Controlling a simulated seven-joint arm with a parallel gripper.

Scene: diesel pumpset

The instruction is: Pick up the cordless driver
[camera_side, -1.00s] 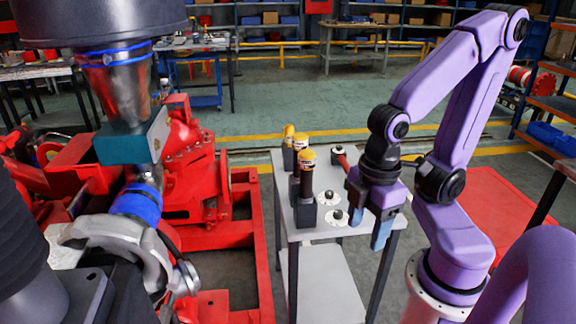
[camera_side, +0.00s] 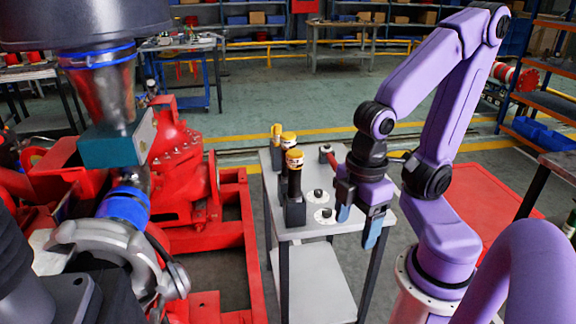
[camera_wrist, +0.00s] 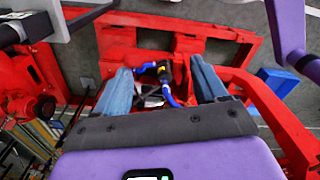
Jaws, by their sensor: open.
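Several upright tools with yellow-and-black tops and dark bodies stand on the left side of a grey cart (camera_side: 341,232). They look like cordless drivers; the nearest one (camera_side: 294,178) is in clear view, and two stand behind it (camera_side: 288,141) (camera_side: 276,133). My gripper (camera_side: 359,222) is open and empty, with blue fingers pointing down over the right front part of the cart, to the right of these tools and apart from them. In the wrist view my open fingers (camera_wrist: 165,88) have no tool between them; a blue-and-black part (camera_wrist: 166,82) shows beyond them, and I cannot tell what it is.
White discs with dark knobs (camera_side: 325,215) lie between the nearest tool and my gripper. A red-handled item (camera_side: 328,153) lies at the cart's back. The red pumpset (camera_side: 180,160) stands left of the cart. A red mat (camera_side: 482,205) lies to the right.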

